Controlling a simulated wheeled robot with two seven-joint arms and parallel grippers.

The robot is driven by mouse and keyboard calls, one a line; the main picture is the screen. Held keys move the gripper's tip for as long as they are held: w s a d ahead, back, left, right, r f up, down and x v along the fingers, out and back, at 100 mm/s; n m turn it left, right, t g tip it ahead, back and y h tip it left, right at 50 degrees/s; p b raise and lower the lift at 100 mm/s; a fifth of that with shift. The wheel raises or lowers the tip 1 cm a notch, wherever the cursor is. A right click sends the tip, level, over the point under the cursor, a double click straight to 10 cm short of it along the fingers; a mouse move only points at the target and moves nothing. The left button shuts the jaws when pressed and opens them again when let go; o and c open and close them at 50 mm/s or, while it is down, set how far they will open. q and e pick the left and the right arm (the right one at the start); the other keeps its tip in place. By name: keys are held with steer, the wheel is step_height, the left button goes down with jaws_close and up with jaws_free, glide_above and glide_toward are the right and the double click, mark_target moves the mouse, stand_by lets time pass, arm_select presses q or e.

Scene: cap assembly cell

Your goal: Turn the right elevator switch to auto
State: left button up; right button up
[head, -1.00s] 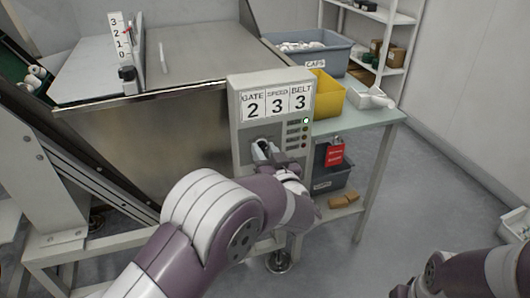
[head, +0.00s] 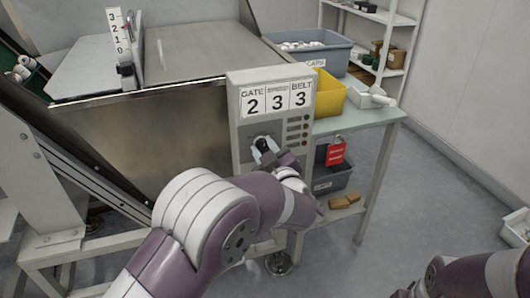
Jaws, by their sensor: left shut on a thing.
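The grey control box (head: 240,122) stands upright at the front of the metal hopper, with a sign reading GATE 2, SPEED 3, BELT 3. The switch (head: 258,137) is on the lower left of its face, mostly covered by my gripper. My left gripper (head: 264,147) is shut on the switch, with its fingers tilted. The switch's exact position and markings cannot be read. A column of small indicator lamps (head: 305,135) is to the right of the switch; none is brightly lit. My right arm shows at the lower right, its gripper out of view.
A side table (head: 375,117) right of the box holds a yellow bin (head: 328,97) and a grey caps bin (head: 335,60). A red tag (head: 335,153) hangs below by another dark bin (head: 330,178). Brown blocks (head: 345,199) lie on the lower shelf.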

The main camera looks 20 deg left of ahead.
arm_select(q)
steer(key=shift+f+n, duration=0.1)
steer(key=shift+n, duration=0.3)
steer(key=o, duration=1.1)
steer(key=shift+c, duration=0.2)
steer(key=p+v, duration=0.2)
steer(key=v, duration=1)
steer(key=shift+s+d+p, duration=0.2)
steer(key=shift+s+p, duration=0.1)
steer(key=shift+p, duration=0.1)
